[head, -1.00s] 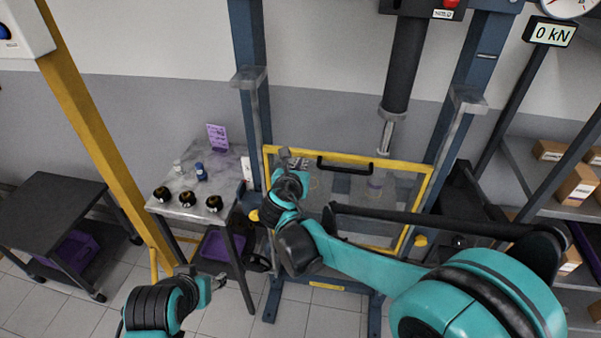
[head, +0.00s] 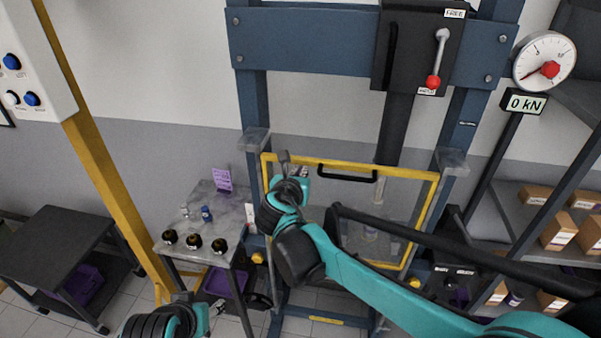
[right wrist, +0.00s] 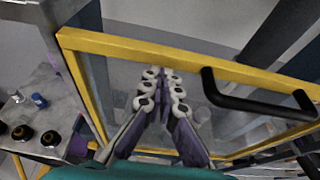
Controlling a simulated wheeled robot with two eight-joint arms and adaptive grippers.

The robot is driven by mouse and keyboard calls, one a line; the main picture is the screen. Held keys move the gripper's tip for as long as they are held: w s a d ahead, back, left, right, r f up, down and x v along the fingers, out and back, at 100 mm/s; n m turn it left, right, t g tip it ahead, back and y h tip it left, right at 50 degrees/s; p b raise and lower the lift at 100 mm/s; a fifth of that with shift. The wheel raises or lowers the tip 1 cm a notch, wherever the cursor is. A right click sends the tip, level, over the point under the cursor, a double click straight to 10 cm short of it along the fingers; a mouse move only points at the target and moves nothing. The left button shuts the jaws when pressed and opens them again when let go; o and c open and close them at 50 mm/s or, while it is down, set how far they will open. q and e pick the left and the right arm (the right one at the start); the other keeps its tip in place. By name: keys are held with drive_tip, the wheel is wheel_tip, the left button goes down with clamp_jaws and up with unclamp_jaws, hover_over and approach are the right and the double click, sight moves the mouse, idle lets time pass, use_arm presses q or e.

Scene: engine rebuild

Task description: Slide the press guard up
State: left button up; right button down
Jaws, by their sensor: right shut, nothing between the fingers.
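The press guard (head: 405,267) is a clear panel in a yellow frame across the front of the blue press. Its black handle (head: 347,172) sits on the top bar and also shows in the right wrist view (right wrist: 258,104). My right gripper (head: 284,158) is in front of the guard's upper left part, left of the handle and apart from it. In the right wrist view its fingers (right wrist: 162,75) are shut and empty, near the yellow top bar. My left gripper (head: 208,310) is low at the left, away from the guard; its fingers are too small to judge.
A side table (head: 231,213) with several black round parts stands left of the press. A dark cart (head: 52,240) is further left, beside a yellow post (head: 105,175). A force gauge (head: 545,62) and shelves with boxes (head: 560,232) are at the right.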

drive_tip(key=shift+r, duration=0.35)
drive_tip(key=f+v, duration=0.1)
drive_tip(key=v, duration=1.1)
drive_tip(key=s+d+f+m+g+b, duration=0.2)
drive_tip(key=s+d+f+m+b, duration=0.2)
drive_tip(key=d+f+m+b, duration=0.5)
drive_tip(key=s+d+f+m+g+b, duration=0.35)
drive_tip(key=f+m, duration=0.35)
drive_tip(key=f, duration=0.5)
drive_tip(key=s+d+f+m+y+b, duration=0.1)
drive_tip(key=s+f+m+b, duration=0.3)
drive_tip(key=f+m, duration=0.4)
drive_tip(key=s+d+f+m+y+b, duration=0.1)
drive_tip(key=s+f+m+y+b, duration=0.1)
drive_tip(key=s+f+m+b, duration=0.2)
wheel_tip(320, 180, down, 4)
drive_tip(key=s+m, duration=0.2)
drive_tip(key=m, duration=0.2)
drive_tip(key=shift+s+d+f+m+g+y, duration=0.2)
drive_tip(key=shift+s+d+m+g+y, duration=0.1)
drive_tip(key=shift+m+g+y, duration=0.1)
